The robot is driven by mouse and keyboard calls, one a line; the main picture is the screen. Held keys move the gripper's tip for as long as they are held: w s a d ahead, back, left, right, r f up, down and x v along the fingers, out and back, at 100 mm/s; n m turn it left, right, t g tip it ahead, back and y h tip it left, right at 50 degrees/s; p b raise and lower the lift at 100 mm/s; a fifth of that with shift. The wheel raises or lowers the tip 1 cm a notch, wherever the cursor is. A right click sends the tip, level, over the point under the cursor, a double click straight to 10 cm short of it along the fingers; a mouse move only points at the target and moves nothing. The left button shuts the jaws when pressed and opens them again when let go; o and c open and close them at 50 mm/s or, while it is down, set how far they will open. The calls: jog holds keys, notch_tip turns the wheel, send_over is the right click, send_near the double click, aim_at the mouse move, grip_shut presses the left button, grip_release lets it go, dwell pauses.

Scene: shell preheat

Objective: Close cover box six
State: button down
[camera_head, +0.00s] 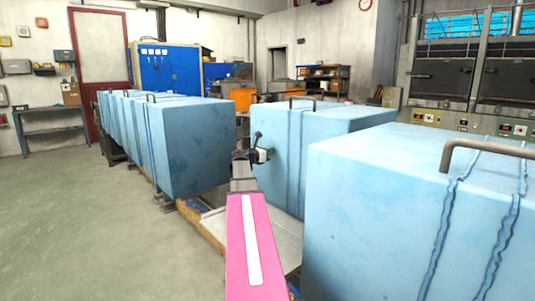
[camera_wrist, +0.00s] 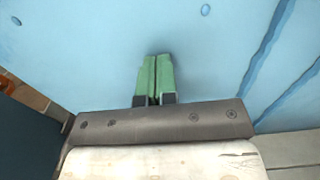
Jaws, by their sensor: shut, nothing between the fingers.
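Several large light-blue cover boxes with bar handles on top stand in view; no numbers show, so I cannot tell which is six. One box (camera_head: 345,115) stands in the middle, one (camera_head: 375,200) is close at the right, and a row (camera_head: 190,140) runs back at the left. My gripper (camera_head: 265,155) is in front of the middle box's side face. In the wrist view its green fingers (camera_wrist: 157,58) are together and empty, pointing at a blue box face (camera_wrist: 200,50). They are very near it; I cannot tell whether they touch.
Between the left row and the middle box is a gap with a low light-coloured surface (camera_head: 285,240). The near right box stands close beside my arm. Open grey floor (camera_head: 90,220) lies at the left. Ovens (camera_head: 440,78) and a blue cabinet (camera_head: 165,68) stand behind.

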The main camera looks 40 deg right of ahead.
aim_at(277, 149)
jog(key=shift+w+d, duration=0.15)
jog(key=shift+d, duration=1.1)
jog(key=shift+w+d, duration=0.1)
jog(key=shift+d, duration=1.1)
jog(key=shift+r, duration=0.1)
jog(key=s+a, duration=0.1)
jog(key=a, duration=1.3)
jog(key=shift+s+a, duration=0.2)
jog(key=shift+a, duration=0.1)
jog(key=shift+f, duration=0.2)
